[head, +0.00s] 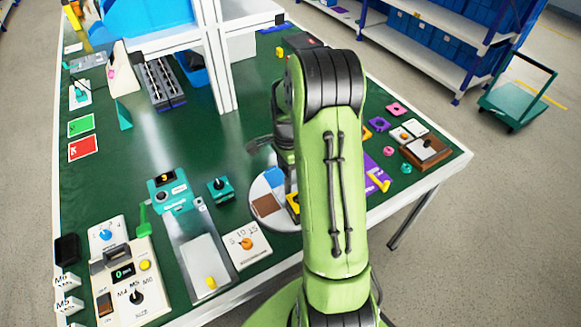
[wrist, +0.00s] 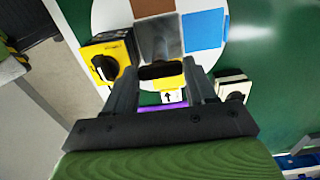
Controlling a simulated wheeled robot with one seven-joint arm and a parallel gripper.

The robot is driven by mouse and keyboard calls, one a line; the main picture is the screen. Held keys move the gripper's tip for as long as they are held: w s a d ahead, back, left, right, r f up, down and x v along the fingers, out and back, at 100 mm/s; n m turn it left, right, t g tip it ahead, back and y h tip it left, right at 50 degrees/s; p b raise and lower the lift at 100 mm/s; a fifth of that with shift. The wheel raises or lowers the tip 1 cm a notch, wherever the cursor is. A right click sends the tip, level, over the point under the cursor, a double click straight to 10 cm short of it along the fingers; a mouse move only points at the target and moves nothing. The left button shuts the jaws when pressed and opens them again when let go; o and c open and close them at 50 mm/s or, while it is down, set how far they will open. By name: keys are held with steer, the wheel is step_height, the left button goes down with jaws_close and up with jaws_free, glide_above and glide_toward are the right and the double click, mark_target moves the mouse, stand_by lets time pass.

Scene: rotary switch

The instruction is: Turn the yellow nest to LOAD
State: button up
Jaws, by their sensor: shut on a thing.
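The turntable is a white disc (head: 262,181) with coloured patches, partly hidden behind my arm in the head view; it also shows in the wrist view (wrist: 110,14). It carries a brown patch (wrist: 150,7), a blue patch (wrist: 204,30) and a grey patch (wrist: 158,42). The yellow nest (wrist: 172,83), with a dark top part, is at the disc's edge nearest my wrist. My gripper (wrist: 160,69) has one finger on each side of it and is shut on it. A small white tile with a black arrow (wrist: 170,96) lies just below the nest. No LOAD wording is readable.
A yellow box with a black knob (wrist: 105,66) stands close left of my fingers. A pale block with a dark knob (wrist: 232,88) stands close right. In the head view, a teal knob box (head: 220,188) and a white dial plate (head: 246,244) are left of the disc.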

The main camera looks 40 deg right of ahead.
jaws_close()
steer(key=o, duration=1.5)
jaws_free()
step_height(320, 180, up, 16)
steer(key=p, duration=0.3)
